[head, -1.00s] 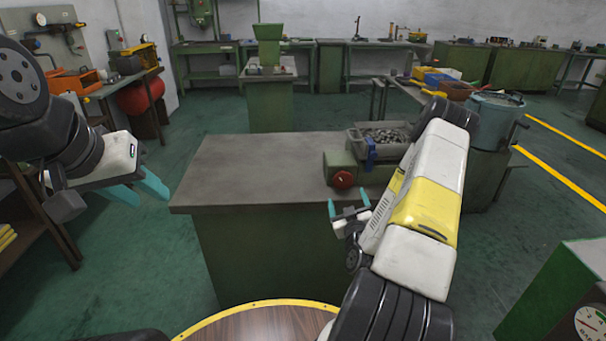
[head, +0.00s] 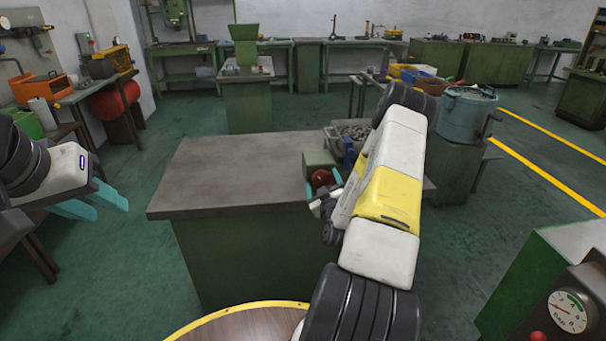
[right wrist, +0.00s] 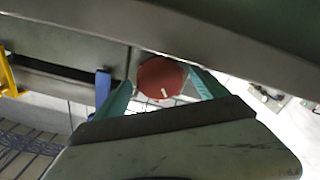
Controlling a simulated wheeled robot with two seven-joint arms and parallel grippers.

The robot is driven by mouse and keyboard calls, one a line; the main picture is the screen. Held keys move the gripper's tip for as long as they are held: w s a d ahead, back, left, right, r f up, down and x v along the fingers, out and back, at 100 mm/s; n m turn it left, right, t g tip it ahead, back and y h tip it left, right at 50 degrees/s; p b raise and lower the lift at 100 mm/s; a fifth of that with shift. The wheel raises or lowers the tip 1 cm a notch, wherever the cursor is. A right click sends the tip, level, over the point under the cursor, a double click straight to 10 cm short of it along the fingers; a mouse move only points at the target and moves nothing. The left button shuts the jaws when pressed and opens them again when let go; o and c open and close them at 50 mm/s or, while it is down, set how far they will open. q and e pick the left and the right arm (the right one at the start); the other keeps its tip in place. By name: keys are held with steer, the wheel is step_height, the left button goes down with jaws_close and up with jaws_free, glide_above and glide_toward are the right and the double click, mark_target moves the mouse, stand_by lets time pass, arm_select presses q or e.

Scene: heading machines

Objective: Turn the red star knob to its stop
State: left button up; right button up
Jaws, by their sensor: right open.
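The red star knob (head: 322,178) is on the front of a small green machine (head: 318,160) on the workbench. In the right wrist view the knob (right wrist: 161,78) shows as a red disc with a white mark near its lower edge. My right gripper (head: 322,192) is open at the knob, and its teal fingers (right wrist: 160,88) stand one on each side of it. I cannot tell whether they touch it. My left gripper (head: 108,205) is at the far left, away from the bench, with its two teal fingers apart and nothing between them.
The workbench top (head: 230,165) is bare to the left of the machine. A grey tray of small parts (head: 352,130) and a blue part stand behind it, partly hidden by my right arm. A blue drum (head: 465,115) is at the right. A green cabinet with a gauge (head: 567,311) is at lower right.

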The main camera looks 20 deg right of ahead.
steer(key=c, duration=1.4)
steer(key=shift+o, duration=0.2)
steer(key=shift+m, duration=0.3)
steer(key=shift+m, duration=3.1)
steer(key=o, duration=1.4)
steer(key=shift+c, duration=0.2)
